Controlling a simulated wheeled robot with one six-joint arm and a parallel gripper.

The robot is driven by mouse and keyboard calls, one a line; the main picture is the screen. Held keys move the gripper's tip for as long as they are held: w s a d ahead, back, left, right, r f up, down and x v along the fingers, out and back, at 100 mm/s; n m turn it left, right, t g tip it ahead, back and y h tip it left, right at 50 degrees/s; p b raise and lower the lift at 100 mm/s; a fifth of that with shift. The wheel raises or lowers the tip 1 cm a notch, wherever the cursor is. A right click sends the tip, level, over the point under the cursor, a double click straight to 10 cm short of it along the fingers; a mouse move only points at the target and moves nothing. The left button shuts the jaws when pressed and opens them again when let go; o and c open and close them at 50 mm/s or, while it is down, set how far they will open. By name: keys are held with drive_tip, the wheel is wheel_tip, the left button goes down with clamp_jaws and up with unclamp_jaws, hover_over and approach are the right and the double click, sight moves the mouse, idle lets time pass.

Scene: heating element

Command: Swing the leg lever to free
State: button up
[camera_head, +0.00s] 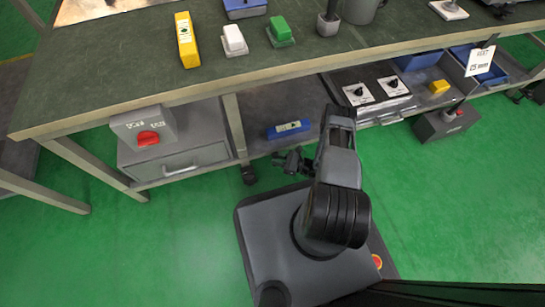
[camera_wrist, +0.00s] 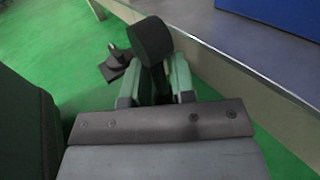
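A black cylindrical knob on a dark stem (camera_wrist: 152,42), which looks like the leg lever, stands just beyond my gripper (camera_wrist: 162,84) in the wrist view. The stem runs down between the two green-padded fingers, with little or no gap showing; whether they press on it is unclear. In the head view my gripper (camera_head: 290,162) is low in front of the bench's lower shelf, right of a table leg. The lever is hard to separate from my gripper there. The lever's base is hidden.
A black caster (camera_head: 248,175) is under the table leg, left of my gripper. The lower shelf (camera_wrist: 255,55) runs close on the right in the wrist view. A blue block (camera_head: 289,130) lies on it. A grey box with a red switch (camera_head: 148,138) stands left.

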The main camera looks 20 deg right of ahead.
drive_tip(key=shift+w+a, duration=0.2)
drive_tip(key=shift+a, duration=0.2)
clamp_jaws()
